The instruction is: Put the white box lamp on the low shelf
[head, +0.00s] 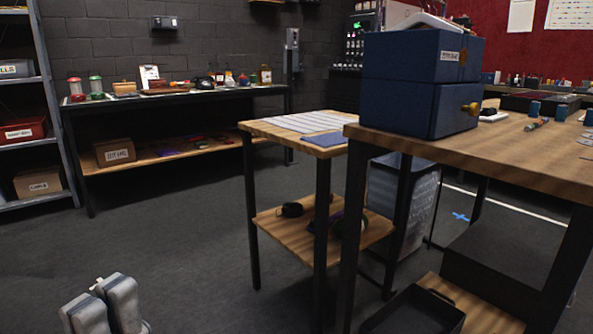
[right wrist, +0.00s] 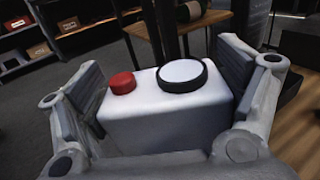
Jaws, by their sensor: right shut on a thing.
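The white box lamp (right wrist: 165,110) fills the middle of the right wrist view. It is a white box with a red button (right wrist: 122,83) and a round white disc with a black rim (right wrist: 183,76) on top. My right gripper (right wrist: 165,95) is shut on it, one finger at each side. Neither shows in the head view. Low shelves show under the back bench (head: 215,143), the small table (head: 285,232) and the right workbench (head: 490,318).
The small table's shelf holds dark coils (head: 292,210). A black tray (head: 415,312) is on the workbench's shelf. Blue boxes (head: 405,105) stand on the workbench. A cardboard box (head: 115,152) is under the back bench. The floor at left is clear.

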